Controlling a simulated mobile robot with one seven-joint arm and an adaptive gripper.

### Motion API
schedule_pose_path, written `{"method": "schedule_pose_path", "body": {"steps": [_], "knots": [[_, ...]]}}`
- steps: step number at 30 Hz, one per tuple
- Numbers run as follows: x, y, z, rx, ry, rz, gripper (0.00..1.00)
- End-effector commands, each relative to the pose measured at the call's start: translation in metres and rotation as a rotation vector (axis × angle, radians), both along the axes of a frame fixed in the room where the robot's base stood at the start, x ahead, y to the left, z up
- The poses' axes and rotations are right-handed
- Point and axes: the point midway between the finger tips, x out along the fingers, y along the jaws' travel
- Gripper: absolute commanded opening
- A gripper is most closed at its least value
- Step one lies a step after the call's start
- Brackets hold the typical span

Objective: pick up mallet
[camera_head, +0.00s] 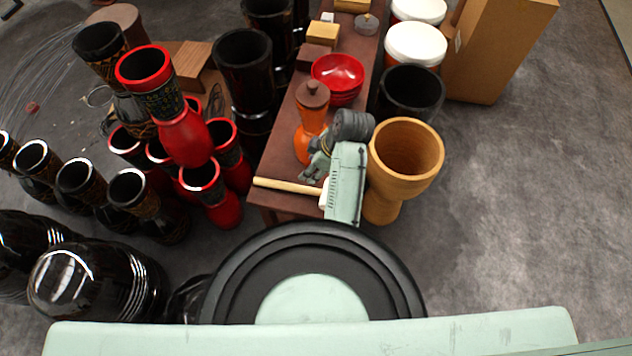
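The mallet (287,186) lies near the front edge of the dark red-brown table. Its pale wooden handle points left and its whitish head is at the right, partly hidden by my pale green arm link. My gripper (312,172) is just above and behind the handle in the picture, close to the head end. Its grey fingers are small and partly covered by my arm, so I cannot tell whether they are open or touch the mallet.
An orange pepper-mill-shaped object (306,138) stands right behind my gripper. Red bowls (338,72) are stacked farther back on the table (283,135). A tan goblet drum (402,160) stands close right of my arm. Red drums (215,190) crowd the left; grey floor is open at right.

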Motion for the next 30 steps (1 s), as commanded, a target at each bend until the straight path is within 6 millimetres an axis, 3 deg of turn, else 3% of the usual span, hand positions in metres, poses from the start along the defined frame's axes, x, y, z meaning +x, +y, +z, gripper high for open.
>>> {"method": "schedule_pose_path", "body": {"steps": [3,6,23,25,30], "knots": [[-0.018,-0.008,-0.008,0.018,0.058,0.019,0.44],[-0.022,-0.008,-0.012,0.022,0.072,0.028,0.44],[-0.019,0.003,-0.037,0.020,0.069,0.029,0.44],[-0.018,0.004,-0.050,0.020,0.068,0.026,0.44],[-0.016,0.009,-0.061,0.019,0.068,0.024,0.44]]}}
